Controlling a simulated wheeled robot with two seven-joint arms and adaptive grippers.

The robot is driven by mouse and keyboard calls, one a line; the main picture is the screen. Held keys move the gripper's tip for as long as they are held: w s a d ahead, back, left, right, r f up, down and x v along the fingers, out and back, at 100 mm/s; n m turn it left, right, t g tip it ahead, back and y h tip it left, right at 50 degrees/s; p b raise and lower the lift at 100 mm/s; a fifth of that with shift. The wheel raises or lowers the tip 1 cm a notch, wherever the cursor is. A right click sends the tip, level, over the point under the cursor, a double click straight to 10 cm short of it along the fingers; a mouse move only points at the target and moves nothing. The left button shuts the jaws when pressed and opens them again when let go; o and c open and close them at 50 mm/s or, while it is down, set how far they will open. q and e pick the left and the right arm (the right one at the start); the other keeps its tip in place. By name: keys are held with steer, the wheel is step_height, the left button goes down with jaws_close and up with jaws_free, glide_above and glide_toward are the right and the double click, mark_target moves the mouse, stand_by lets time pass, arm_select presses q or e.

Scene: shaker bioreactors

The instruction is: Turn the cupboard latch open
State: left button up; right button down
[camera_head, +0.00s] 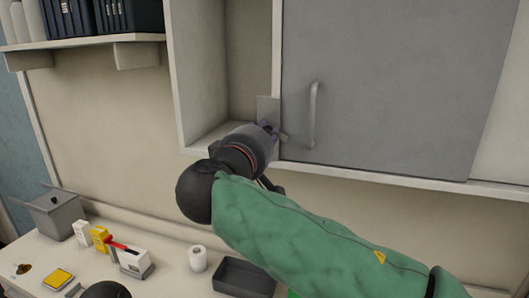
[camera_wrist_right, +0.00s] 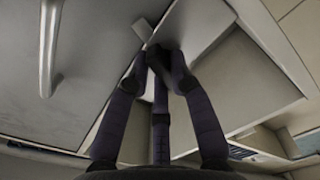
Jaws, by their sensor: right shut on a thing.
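The grey cupboard door (camera_head: 410,90) hangs on the wall cupboard and carries an upright bar handle (camera_head: 313,115), which also shows in the wrist view (camera_wrist_right: 48,50). The latch (camera_head: 268,107) is a small grey plate at the door's left edge, beside an open compartment. My right gripper (camera_head: 271,131) is up at the latch, shut on it. In the wrist view the dark fingers (camera_wrist_right: 160,58) meet just below a pale piece of the latch (camera_wrist_right: 142,29). The fingers hide the gripped part, so its exact turn angle is unclear.
The open compartment (camera_head: 247,60) left of the door looks empty. A shelf (camera_head: 80,43) with dark binders is at the upper left. Below, the bench holds a black tray (camera_head: 243,278), a white roll (camera_head: 197,259), small boxes (camera_head: 100,236) and a grey bin (camera_head: 55,214).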

steer(key=shift+f+m+b, duration=0.2)
steer(key=shift+m+b, duration=2.9)
steer(key=shift+m, duration=0.2)
steer(key=shift+f+m+b, duration=0.15)
steer(key=shift+m+b, duration=2.95)
steer(key=shift+m, duration=0.2)
steer(key=shift+r, duration=0.1)
steer(key=c, duration=1.1)
jaws_free()
steer(key=shift+d, duration=0.1)
